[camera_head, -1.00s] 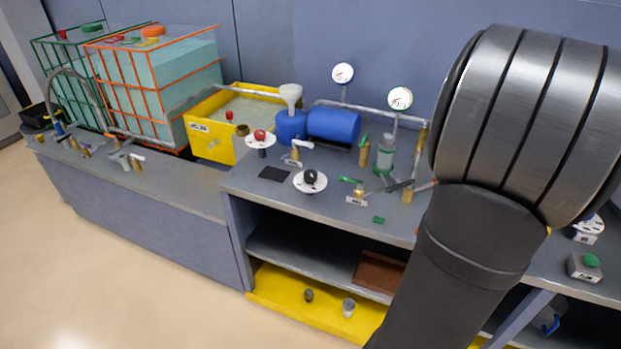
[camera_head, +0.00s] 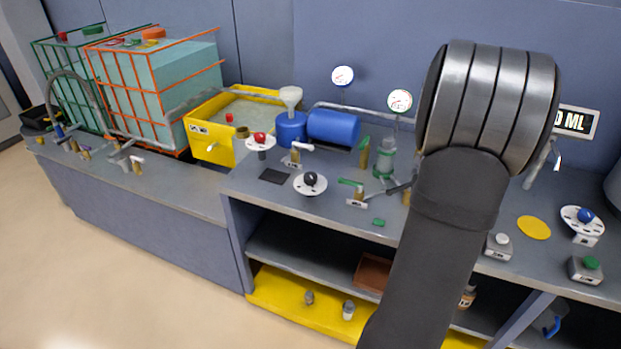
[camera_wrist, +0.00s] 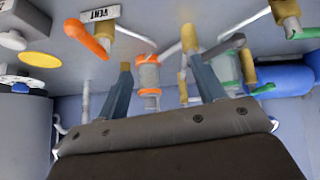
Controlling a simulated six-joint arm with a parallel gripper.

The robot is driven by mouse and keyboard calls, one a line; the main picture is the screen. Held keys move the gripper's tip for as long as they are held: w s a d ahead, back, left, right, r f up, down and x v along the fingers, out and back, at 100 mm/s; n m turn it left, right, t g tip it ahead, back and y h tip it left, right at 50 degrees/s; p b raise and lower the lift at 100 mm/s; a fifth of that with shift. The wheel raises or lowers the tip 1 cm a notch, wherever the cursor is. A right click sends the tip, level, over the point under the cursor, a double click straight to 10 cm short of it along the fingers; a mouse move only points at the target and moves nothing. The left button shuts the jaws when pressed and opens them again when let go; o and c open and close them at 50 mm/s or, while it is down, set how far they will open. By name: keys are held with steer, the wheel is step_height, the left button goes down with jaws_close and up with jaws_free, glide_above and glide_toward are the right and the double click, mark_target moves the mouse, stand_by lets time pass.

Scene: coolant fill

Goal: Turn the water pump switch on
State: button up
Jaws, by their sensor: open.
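No readable label marks the water pump switch, so I cannot tell which control it is. A round white dial with a black knob (camera_head: 310,181) sits on the middle bench. A dial with a red knob (camera_head: 260,140) stands behind it, and a dial with a blue knob (camera_head: 583,218) is at the far right. A box with a white button (camera_head: 499,246) and a box with a green button (camera_head: 586,269) sit at the right. My gripper (camera_wrist: 157,55) is open and empty in the wrist view; in the head view my arm hides it.
In the wrist view, an orange-handled valve (camera_wrist: 92,36) is left of my fingers and an orange-banded cylinder (camera_wrist: 148,75) shows between them. A green-handled valve (camera_head: 353,188) and a green pump-like cylinder (camera_head: 384,160) crowd the bench. A yellow disc (camera_head: 534,228) lies at right.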

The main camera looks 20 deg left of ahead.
steer(key=a+f, duration=0.2)
steer(key=a+f+n+t, duration=0.1)
steer(key=a+f, duration=0.1)
steer(key=a, duration=0.1)
steer(key=a+f+t+y, duration=0.1)
steer(key=a+f, duration=0.1)
steer(key=a, duration=0.1)
steer(key=shift+a+f+n, duration=0.25)
steer(key=shift+n, duration=0.05)
steer(key=a+t, duration=0.1)
steer(key=a, duration=0.1)
steer(key=s+a+f+n+y, duration=0.1)
steer(key=a, duration=0.2)
steer(key=s+a+f+t+y, duration=0.1)
steer(key=a, duration=0.1)
steer(key=shift+s+a+f+t, duration=0.1)
steer(key=shift+a+f+t, duration=0.1)
steer(key=shift+t, duration=0.1)
steer(key=s+a+n+t+y, duration=0.2)
steer(key=s+a+y, duration=0.2)
steer(key=a, duration=0.3)
steer(key=t+y, duration=0.1)
steer(key=y, duration=0.2)
glide_toward(312, 182)
steer(key=shift+n, duration=0.4)
steer(key=x, duration=1.2)
steer(key=shift+r, duration=0.1)
steer(key=c, duration=1)
